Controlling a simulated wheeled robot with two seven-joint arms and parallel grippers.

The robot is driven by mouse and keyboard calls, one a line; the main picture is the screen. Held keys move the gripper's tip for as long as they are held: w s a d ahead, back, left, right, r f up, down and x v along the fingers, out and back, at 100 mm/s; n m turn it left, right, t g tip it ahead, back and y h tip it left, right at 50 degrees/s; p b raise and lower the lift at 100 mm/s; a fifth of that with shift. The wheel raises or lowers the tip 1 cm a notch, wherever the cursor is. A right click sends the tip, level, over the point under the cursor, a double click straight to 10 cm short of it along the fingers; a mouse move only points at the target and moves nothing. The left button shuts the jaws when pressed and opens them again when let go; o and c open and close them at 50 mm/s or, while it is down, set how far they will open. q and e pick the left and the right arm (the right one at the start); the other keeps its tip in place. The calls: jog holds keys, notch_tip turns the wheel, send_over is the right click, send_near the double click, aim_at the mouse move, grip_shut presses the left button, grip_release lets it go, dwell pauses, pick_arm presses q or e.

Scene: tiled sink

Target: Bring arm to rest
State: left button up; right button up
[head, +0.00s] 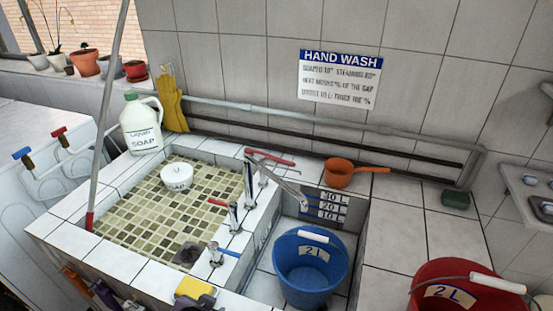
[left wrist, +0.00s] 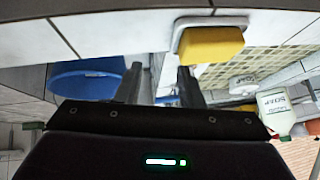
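My left gripper (left wrist: 160,72) shows in the left wrist view, its two dark fingers apart with nothing between them. A yellow sponge (left wrist: 212,42) on a pale dish shows just beyond the right-hand finger; I cannot tell whether they touch. The sponge also shows in the head view (head: 195,288) on the sink's front rim. My right gripper is in no view.
The tiled sink (head: 60,231) holds a white soap tub (head: 176,176). A soap jug (head: 141,125) stands behind. A blue bucket (head: 311,267) sits in the recess, a red bucket (head: 457,290) to the right. An orange scoop (head: 339,173) lies on the back ledge.

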pick_arm(q)
jog(key=s+a+r+n+g, duration=0.35)
jog(key=s+r, duration=0.35)
jog(key=s, duration=0.3)
notch_tip(320, 180, down, 32)
jog(key=s+m+g+b, duration=0.1)
jog(key=s+g+b, duration=0.1)
jog(key=s+a+f, duration=0.2)
jog(key=s+f, duration=0.7)
jog(key=s+a+f, duration=0.2)
jog(key=s+f, duration=0.8)
jog(key=shift+s+f+g+y+b, duration=0.25)
jog(key=shift+g+y+b, duration=0.1)
jog(key=shift+g, duration=0.1)
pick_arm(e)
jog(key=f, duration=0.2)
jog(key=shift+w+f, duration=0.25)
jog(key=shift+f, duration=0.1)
pick_arm(q)
jog(key=shift+a, duration=0.15)
